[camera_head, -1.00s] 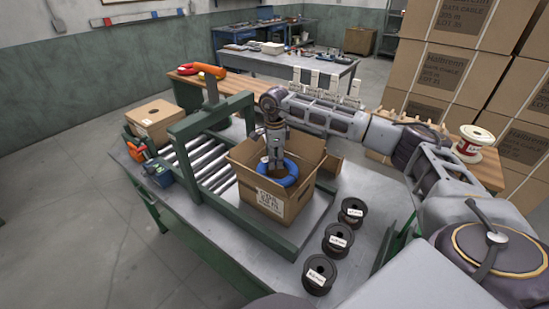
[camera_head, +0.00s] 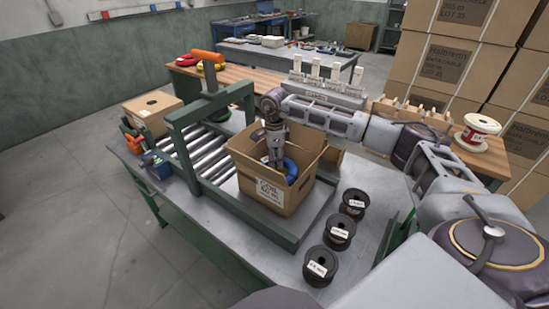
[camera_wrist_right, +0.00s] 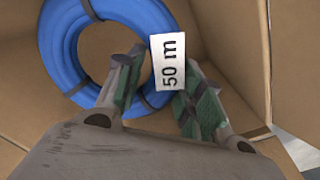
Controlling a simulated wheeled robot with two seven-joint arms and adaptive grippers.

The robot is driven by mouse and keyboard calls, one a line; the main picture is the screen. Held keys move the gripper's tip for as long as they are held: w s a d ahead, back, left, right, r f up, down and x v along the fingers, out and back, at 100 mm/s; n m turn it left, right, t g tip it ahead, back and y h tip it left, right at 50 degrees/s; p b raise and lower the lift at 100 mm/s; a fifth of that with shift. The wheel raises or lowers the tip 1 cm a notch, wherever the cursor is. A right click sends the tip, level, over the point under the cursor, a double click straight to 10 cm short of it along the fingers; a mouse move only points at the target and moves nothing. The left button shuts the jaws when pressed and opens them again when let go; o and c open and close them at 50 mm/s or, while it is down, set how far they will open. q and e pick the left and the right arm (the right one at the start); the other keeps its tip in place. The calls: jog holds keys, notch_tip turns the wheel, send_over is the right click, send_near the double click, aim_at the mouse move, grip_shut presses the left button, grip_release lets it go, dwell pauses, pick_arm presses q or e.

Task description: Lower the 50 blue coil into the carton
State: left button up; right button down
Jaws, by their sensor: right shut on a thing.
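The blue coil (camera_head: 291,169) is inside the open carton (camera_head: 268,196), partly hidden by the carton's walls and my gripper. My right gripper (camera_head: 279,161) reaches down into the carton and is shut on the coil's rim. In the right wrist view, the coil (camera_wrist_right: 60,55) has dark bands and a white "50 m" tag (camera_wrist_right: 168,62). The fingers of the gripper (camera_wrist_right: 157,75) straddle the near side of the ring, beside the tag. Brown carton walls surround it there. Whether the coil touches the carton floor is unclear. My left gripper is not in view.
The carton stands beside a roller conveyor (camera_head: 205,158) with a green frame (camera_head: 180,125) over it. Several dark spools (camera_head: 340,233) stand right of the carton. A closed box (camera_head: 152,110) sits at the conveyor's far left. A wooden bench (camera_head: 262,80) is behind.

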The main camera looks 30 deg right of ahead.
jog(key=shift+f+b, duration=0.55)
jog(key=shift+f, duration=0.45)
jog(key=shift+f+b, duration=0.55)
jog(key=shift+f, duration=0.45)
jog(key=shift+f+b, duration=0.35)
jog(key=shift+f, duration=0.6)
jog(key=shift+f+b, duration=0.15)
jog(key=shift+b, duration=0.15)
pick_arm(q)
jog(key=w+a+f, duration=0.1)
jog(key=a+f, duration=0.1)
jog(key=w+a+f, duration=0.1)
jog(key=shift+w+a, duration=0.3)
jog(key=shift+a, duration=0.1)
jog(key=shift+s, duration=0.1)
